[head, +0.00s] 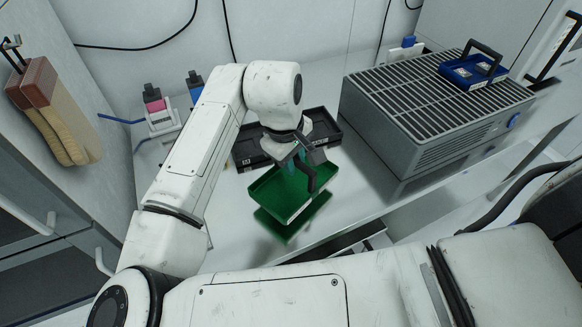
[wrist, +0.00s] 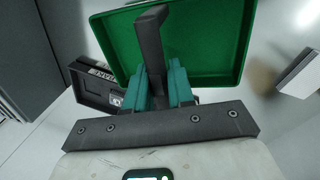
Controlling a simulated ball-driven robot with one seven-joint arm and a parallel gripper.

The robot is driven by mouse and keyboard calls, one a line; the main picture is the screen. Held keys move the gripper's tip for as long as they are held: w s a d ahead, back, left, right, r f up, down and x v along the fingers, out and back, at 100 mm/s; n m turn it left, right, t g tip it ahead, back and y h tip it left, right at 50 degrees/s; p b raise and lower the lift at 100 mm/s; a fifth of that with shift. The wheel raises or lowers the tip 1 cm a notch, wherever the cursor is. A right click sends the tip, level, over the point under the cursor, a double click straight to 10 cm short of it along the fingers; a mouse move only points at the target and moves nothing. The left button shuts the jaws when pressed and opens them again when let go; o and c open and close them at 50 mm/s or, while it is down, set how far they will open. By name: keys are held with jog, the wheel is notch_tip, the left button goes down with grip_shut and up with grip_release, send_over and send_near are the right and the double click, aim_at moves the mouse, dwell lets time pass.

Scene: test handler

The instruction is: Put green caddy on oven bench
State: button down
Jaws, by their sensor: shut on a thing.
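The green caddy (head: 315,205) is a shallow green tray with a dark upright handle; it also shows in the wrist view (wrist: 215,35). My gripper (head: 296,167) has its teal fingers shut on the handle, one on each side in the wrist view (wrist: 160,85). The caddy hangs nearly level above a glossy pale bench (head: 365,205), with a green reflection below it. A grey slatted box, perhaps the oven (head: 415,120), stands on the bench to the right of the caddy. I cannot tell which surface is the oven bench.
A blue caddy (head: 462,72) with a dark handle sits on top of the slatted box. A black tray (head: 247,160) lies behind the green caddy. Bare bench shows between the caddy and the box.

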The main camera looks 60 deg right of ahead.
aim_at(293, 179)
jog(key=shift+w+d+f, duration=0.1)
jog(key=shift+w+f, duration=0.25)
jog(key=shift+f, duration=1.55)
jog(key=shift+f, duration=0.15)
jog(key=c, duration=1)
grip_release()
jog(key=shift+o, duration=0.2)
notch_tip(293, 179, up, 12)
jog(key=a, duration=0.2)
jog(key=shift+w+a, duration=0.15)
jog(key=shift+w, duration=0.05)
